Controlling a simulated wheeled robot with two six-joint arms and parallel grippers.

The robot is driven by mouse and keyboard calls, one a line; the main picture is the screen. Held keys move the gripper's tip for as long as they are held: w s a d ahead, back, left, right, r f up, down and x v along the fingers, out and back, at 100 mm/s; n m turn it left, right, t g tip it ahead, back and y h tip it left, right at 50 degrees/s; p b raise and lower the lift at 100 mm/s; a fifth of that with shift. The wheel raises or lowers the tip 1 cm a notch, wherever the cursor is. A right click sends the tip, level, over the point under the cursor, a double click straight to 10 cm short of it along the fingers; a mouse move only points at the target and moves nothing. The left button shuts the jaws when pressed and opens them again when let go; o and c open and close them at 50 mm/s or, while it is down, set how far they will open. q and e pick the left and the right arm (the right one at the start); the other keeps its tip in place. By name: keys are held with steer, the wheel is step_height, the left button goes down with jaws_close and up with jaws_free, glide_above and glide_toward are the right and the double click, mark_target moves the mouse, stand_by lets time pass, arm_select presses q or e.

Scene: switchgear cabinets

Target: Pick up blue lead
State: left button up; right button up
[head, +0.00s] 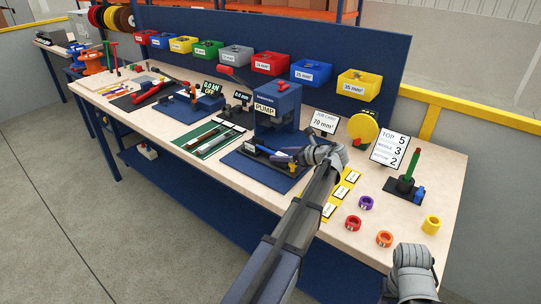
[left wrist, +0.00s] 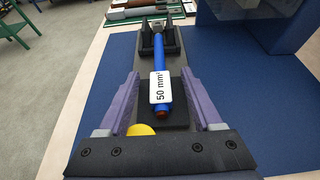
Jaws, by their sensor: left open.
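The blue lead (left wrist: 158,60) carries a white "50 mm²" label and has a copper-coloured near end. It lies along a dark holder (left wrist: 151,25) with upright black prongs at its far end. My left gripper (left wrist: 160,76) is open, with its purple fingers on either side of the lead's near part and a gap on both sides. In the head view my left gripper (head: 283,157) is low over the blue mat in front of the pump press, and the arm hides part of that spot. My right arm's grey wrist shows at the lower right; its jaws do not show.
The blue pump press (head: 277,106) stands just behind the holder on a blue mat (head: 243,168). A green mat with strips (head: 208,138) lies to the left. Yellow cards (head: 340,191), coloured rings (head: 366,202) and a green peg stand (head: 408,180) are to the right. Coloured bins line the back panel.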

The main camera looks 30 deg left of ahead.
arm_select(q)
jaws_close()
stand_by(0.4)
stand_by(0.4)
